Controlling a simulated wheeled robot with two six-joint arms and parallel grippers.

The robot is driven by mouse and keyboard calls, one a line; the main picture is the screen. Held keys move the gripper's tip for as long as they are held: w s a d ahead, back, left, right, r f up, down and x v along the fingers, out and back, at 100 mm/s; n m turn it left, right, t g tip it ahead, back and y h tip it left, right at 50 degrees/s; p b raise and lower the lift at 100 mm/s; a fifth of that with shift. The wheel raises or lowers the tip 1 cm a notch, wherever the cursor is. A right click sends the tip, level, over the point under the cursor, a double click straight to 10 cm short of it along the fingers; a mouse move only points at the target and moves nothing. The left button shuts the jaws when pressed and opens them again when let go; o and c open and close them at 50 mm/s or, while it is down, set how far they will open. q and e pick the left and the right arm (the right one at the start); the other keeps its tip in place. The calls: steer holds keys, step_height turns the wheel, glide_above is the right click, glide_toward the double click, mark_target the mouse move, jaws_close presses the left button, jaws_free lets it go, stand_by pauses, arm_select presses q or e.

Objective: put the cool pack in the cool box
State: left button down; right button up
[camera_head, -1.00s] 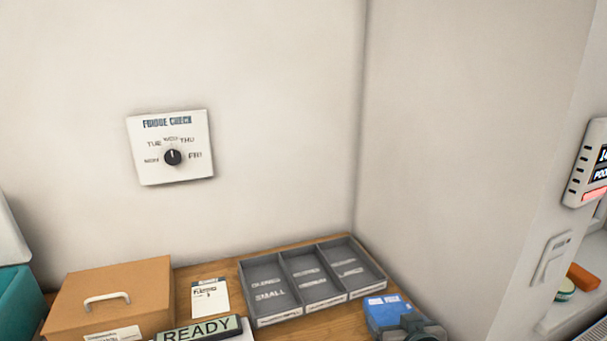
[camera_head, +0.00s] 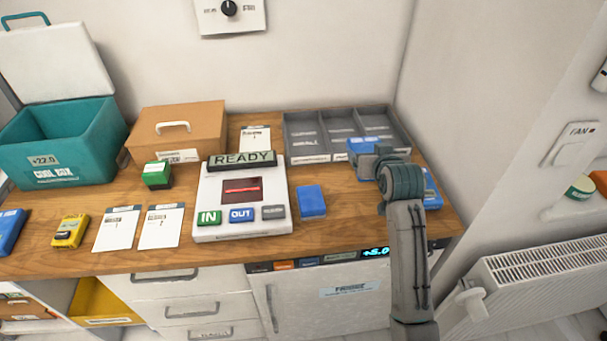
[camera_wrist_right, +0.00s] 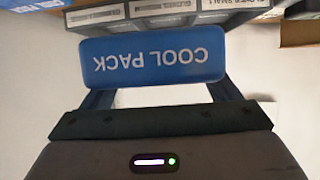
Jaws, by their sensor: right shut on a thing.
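The blue cool pack (camera_wrist_right: 152,57) is between the fingers of my right gripper in the right wrist view, its printed name upside down. My right gripper (camera_wrist_right: 150,90) is shut on it. In the head view the cool pack (camera_head: 362,147) shows in front of the grey tray, with my right gripper (camera_head: 374,158) at its right. The teal cool box (camera_head: 65,150) stands at the far left of the counter. Its white lid (camera_head: 55,62) is raised, and its front reads +22.0. The floor of the box is hidden. My left gripper is out of view.
A brown case (camera_head: 178,122), a white panel with buttons (camera_head: 243,188) and a READY sign (camera_head: 242,159) stand between the cool pack and the cool box. A grey divided tray (camera_head: 308,157) stands behind the gripper. Another blue object (camera_head: 432,190) is partly behind my arm.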

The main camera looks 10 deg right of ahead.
step_height(320, 180, down, 2)
steer(key=shift+w, duration=0.1)
steer(key=p, duration=0.2)
glide_above(364, 194)
step_height(364, 194, down, 4)
steer(key=shift+d+f, duration=0.1)
steer(key=shift+f, duration=0.05)
step_height(364, 194, down, 3)
steer(key=shift+w+f, duration=0.1)
steer(key=shift+f, duration=0.4)
steer(key=o, duration=1.2)
steer(key=shift+c, duration=0.2)
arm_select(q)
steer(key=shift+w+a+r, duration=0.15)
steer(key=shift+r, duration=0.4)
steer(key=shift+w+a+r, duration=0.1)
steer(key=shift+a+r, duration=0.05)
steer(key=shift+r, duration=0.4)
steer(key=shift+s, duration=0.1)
arm_select(e)
steer(key=shift+r, duration=0.1)
